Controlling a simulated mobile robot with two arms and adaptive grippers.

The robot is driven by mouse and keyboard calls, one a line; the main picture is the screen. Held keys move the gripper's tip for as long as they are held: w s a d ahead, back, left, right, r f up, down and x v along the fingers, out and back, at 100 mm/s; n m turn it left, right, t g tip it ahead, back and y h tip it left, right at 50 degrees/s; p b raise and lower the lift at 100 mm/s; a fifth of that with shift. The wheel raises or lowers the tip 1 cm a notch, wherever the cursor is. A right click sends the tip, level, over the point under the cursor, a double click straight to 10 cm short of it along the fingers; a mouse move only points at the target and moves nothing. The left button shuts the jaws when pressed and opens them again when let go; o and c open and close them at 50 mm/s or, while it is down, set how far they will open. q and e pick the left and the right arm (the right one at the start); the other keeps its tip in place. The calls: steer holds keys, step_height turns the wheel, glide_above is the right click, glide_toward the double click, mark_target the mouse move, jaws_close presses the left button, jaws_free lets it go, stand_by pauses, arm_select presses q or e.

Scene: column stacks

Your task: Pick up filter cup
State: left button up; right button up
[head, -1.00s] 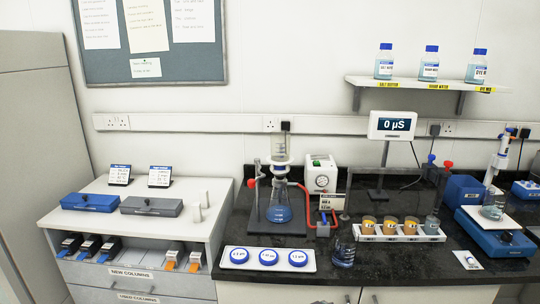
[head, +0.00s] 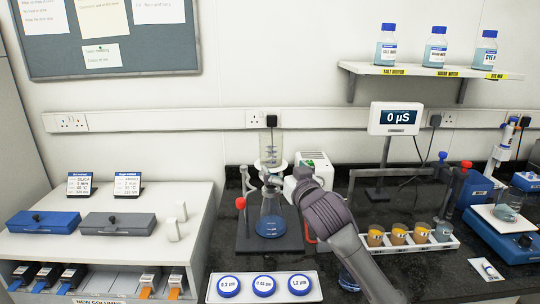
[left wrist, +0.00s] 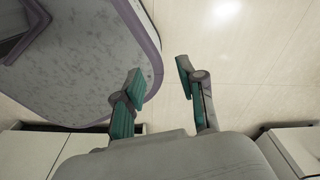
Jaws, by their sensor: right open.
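The filter cup (head: 270,150) is a clear, graduated cup standing upright on top of the flask (head: 271,216) at the back of the dark bench. My right arm comes up from the lower right and hides part of the white pump and the red tubing. My left gripper shows only in the left wrist view (left wrist: 160,78), with its fingers apart and nothing between them, above a pale floor.
A tray of round blue-rimmed filters (head: 264,287) lies in front of the flask. A rack of small cups (head: 412,243) stands right of my arm. A meter display (head: 396,118) stands behind. A red-knobbed valve (head: 241,203) is just left of the flask.

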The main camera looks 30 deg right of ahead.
mark_target(276, 159)
steer(key=x, duration=0.3)
steer(key=shift+w, duration=0.2)
steer(key=shift+p+x, duration=0.6)
steer(key=shift+x, duration=0.35)
steer(key=p+x, duration=0.1)
steer(key=x, duration=0.2)
steer(key=shift+w, duration=0.3)
steer(key=shift+w+f, duration=0.1)
steer(key=shift+w, duration=0.25)
steer(key=shift+w+d, duration=0.1)
arm_select(q)
steer(key=r, duration=0.1)
steer(key=w+r, duration=0.1)
steer(key=r, duration=0.1)
arm_select(e)
steer(key=c, duration=1.3)
